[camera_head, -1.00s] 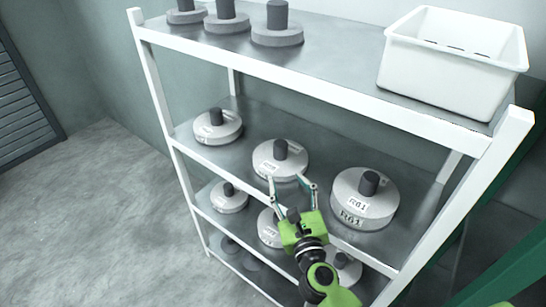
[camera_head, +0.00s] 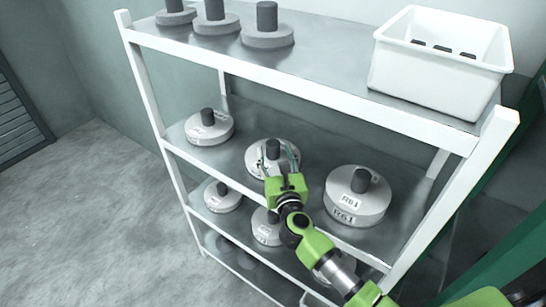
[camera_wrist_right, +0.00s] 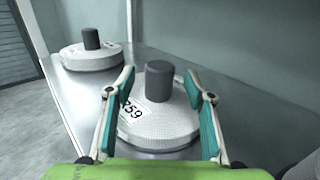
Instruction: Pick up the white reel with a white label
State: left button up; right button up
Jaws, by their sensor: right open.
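The middle white reel (camera_head: 256,163) stands on the second shelf board, with a dark grey upright core. In the right wrist view this white reel (camera_wrist_right: 170,126) carries a white label (camera_wrist_right: 130,108) that reads partly "59". My right gripper (camera_head: 279,155) is open, its two fingers reaching over the reel on either side of the dark core (camera_wrist_right: 159,82). I cannot tell whether the fingers touch it. Other white reels stand on the same board: one at left (camera_head: 209,128) and a larger one marked R61 (camera_head: 356,197) at right. My left gripper is not in view.
The white shelf rack (camera_head: 300,81) has upright posts and a top board above the gripper. On top stand grey reels (camera_head: 267,38) and a white bin (camera_head: 425,75). More reels (camera_head: 222,198) stand on the lower boards. The floor at left is clear.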

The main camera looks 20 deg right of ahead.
aim_at(274, 150)
jog(key=w, duration=0.3)
jog(key=shift+w+d+f, duration=0.1)
jog(key=shift+w+d, duration=0.1)
jog(key=shift+w, duration=0.1)
jog(key=shift+s, duration=0.1)
grip_shut()
